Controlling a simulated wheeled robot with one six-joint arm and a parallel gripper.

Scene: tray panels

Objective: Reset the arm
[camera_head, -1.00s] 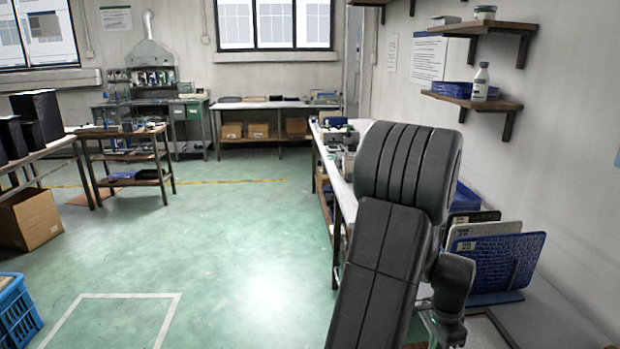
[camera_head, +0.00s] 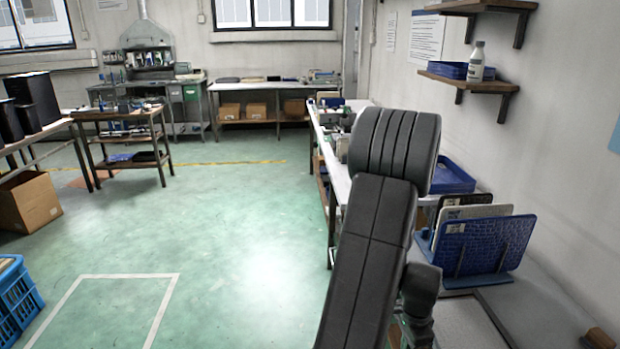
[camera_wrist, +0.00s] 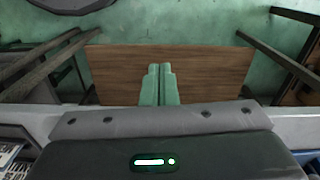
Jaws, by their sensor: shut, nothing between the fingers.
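My arm stands folded in the right half of the head view, in front of the long side bench. My gripper (camera_wrist: 159,84) shows in the wrist view as two pale green fingers that lie together with nothing between them. Below the fingertips in that view is a brown wooden board or shelf (camera_wrist: 215,72), and green floor lies around it. The gripper fingers are not visible in the head view.
Tray panels (camera_head: 482,246) stand upright in a rack on the right bench, close to my arm. A blue tray (camera_head: 452,178) lies behind them. Wall shelves (camera_head: 470,80) hang above. A blue crate (camera_head: 18,300) stands at lower left. The green floor (camera_head: 200,215) is open in the middle.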

